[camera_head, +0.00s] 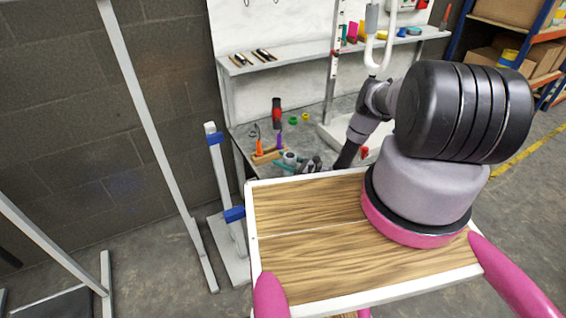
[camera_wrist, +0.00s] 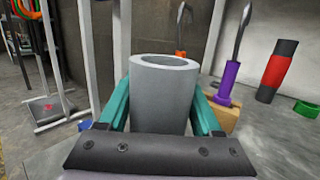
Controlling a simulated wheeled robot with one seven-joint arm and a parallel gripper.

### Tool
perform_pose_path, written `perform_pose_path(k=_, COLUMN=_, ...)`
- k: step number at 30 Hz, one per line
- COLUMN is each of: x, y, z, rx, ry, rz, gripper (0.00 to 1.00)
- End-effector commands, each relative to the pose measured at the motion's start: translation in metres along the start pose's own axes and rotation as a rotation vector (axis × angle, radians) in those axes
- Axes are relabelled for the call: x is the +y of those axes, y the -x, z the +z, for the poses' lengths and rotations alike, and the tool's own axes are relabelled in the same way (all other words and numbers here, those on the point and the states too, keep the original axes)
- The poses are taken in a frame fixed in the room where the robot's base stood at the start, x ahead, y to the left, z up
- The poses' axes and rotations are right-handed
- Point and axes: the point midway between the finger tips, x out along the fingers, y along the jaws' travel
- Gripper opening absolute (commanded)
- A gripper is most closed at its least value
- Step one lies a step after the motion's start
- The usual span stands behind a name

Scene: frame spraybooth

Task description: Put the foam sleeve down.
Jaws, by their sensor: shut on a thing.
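The foam sleeve (camera_wrist: 163,100) is a grey hollow cylinder, upright in the middle of the wrist view with its open top showing. My gripper (camera_wrist: 162,88) has its teal fingers closed on both sides of it. In the head view the sleeve (camera_head: 290,157) is small, at the end of my arm, over the grey bench (camera_head: 325,147). My gripper (camera_head: 300,161) is partly hidden by its own wrist there. Whether the sleeve's bottom touches the bench is hidden.
A wooden block (camera_wrist: 222,115) with orange- and purple-handled tools stands close behind and right of the sleeve. A red-and-black cylinder (camera_wrist: 277,70) and a green ring (camera_wrist: 308,107) are farther right. A shelf (camera_head: 290,62) runs behind. Bare bench lies right of the block.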

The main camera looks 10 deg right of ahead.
Motion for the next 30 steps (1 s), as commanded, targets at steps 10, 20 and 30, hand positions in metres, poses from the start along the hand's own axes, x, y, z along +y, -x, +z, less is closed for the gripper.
perform_pose_path(k=10, x=-0.0006, y=0.0017, z=-0.0118, rx=-0.001, ry=0.001, rz=-0.001, gripper=0.04)
perform_pose_path(k=20, x=-0.0003, y=0.0023, z=-0.0151, rx=-0.001, ry=0.0, rz=-0.001, gripper=0.96)
perform_pose_path(k=30, x=-0.001, y=0.0024, z=-0.0106, rx=-0.001, ry=0.001, rz=-0.001, gripper=0.96)
